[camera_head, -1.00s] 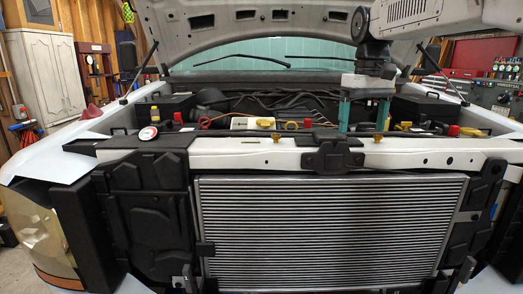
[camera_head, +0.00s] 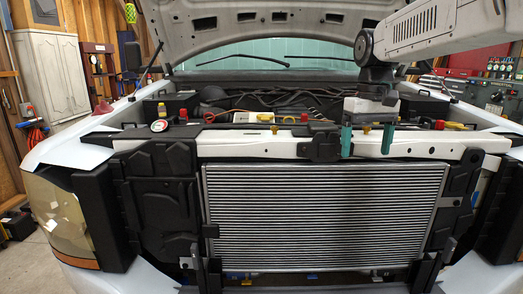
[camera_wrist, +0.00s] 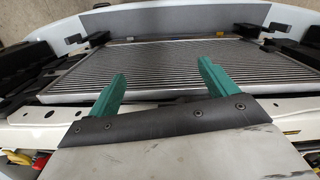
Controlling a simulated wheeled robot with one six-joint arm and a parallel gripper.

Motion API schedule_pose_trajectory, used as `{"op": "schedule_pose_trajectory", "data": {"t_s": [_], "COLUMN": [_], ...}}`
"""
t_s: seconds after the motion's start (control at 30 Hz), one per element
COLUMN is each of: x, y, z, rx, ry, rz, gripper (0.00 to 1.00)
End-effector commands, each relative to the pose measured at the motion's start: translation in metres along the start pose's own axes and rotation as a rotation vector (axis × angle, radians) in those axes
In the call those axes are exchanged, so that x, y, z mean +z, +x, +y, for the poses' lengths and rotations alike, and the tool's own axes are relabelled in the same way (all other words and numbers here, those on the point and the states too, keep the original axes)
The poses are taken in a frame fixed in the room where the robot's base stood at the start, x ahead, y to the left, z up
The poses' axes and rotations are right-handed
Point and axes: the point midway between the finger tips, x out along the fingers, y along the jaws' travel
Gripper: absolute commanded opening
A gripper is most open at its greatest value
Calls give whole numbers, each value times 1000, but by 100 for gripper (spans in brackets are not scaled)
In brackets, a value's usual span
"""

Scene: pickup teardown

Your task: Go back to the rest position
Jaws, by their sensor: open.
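My gripper (camera_head: 367,141) has two green fingers, apart and empty, at the right half of the white crossbar (camera_head: 250,147) at the truck's front. In the head view the fingertips overlap the crossbar, above the top edge of the radiator (camera_head: 325,215); I cannot tell whether they touch it. In the wrist view my gripper (camera_wrist: 164,85) points toward the radiator (camera_wrist: 180,64), with nothing between the fingers. My arm reaches in from the upper right, under the raised hood (camera_head: 260,35).
The engine bay behind the crossbar holds hoses, a red cap (camera_head: 183,114) and a yellow-capped part (camera_head: 265,117). A black latch block (camera_head: 323,146) sits on the crossbar left of my gripper. A headlight (camera_head: 57,220) is at left.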

Motion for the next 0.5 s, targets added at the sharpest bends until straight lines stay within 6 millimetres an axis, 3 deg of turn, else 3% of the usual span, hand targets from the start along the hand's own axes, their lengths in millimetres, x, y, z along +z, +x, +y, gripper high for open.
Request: {"op": "schedule_pose_trajectory", "data": {"t_s": [0.27,0.37,0.5], "x": [72,109,176], "y": [29,42,70], "z": [-4,-7,-12], "rx": [0,1,3], "ry": [52,76,114], "rz": [-2,3,21], "gripper": [85,85,85]}}
